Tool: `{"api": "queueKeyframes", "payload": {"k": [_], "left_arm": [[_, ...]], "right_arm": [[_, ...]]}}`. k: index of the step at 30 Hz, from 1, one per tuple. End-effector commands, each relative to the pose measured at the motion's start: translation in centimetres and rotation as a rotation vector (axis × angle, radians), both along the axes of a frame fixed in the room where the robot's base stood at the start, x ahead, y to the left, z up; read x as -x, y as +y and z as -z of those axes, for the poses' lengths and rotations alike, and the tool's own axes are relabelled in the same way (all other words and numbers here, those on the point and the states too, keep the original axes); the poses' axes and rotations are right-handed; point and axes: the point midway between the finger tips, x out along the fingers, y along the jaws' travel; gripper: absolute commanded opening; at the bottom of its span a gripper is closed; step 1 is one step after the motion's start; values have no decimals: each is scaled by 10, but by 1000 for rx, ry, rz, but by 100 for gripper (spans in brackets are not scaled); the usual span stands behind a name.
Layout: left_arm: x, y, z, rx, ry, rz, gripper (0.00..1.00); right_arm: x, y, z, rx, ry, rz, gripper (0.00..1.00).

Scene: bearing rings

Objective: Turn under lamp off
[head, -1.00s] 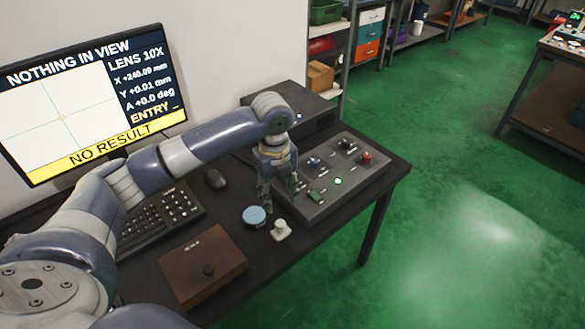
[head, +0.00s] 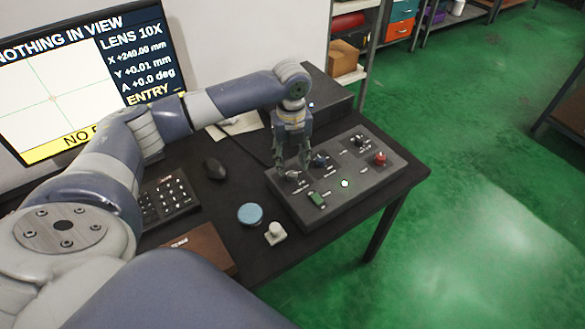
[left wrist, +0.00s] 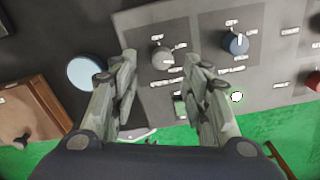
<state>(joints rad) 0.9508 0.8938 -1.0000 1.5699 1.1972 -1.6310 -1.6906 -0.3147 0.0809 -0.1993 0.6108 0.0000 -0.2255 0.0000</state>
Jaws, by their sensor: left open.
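The grey control panel (head: 375,185) lies on the right part of the dark desk. A grey knob (left wrist: 162,57) with an "OFF" mark above it shows in the left wrist view, between and beyond my fingertips. A blue knob (left wrist: 235,43) is to its right, also with "OFF" above. My left gripper (head: 292,168) points down over the panel's left part, at the grey knob. Contact cannot be told. My right gripper is not in view.
A green switch (head: 316,198), a white lit button (head: 344,183) and a red knob (head: 379,158) are on the panel. A blue disc (head: 250,214) and a small white piece (head: 275,233) lie in front. The monitor (head: 85,75) reads "NOTHING IN VIEW".

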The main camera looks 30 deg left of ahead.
Motion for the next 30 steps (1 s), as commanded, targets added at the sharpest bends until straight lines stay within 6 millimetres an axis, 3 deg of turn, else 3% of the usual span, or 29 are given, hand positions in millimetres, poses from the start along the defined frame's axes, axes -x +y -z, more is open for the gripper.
{"api": "queueKeyframes", "payload": {"k": [5,9,13,19,25,30], "left_arm": [[0,0,29,0,1,1,43],[0,0,41,0,0,0,43],[0,0,44,1,-2,1,43],[0,0,45,1,-2,1,43],[0,0,44,0,-2,1,0],[0,0,44,1,-1,0,0]], "right_arm": [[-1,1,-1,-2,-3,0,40],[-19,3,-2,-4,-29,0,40],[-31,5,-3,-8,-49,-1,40],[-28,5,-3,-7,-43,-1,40],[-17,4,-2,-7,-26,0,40],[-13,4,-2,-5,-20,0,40]]}}
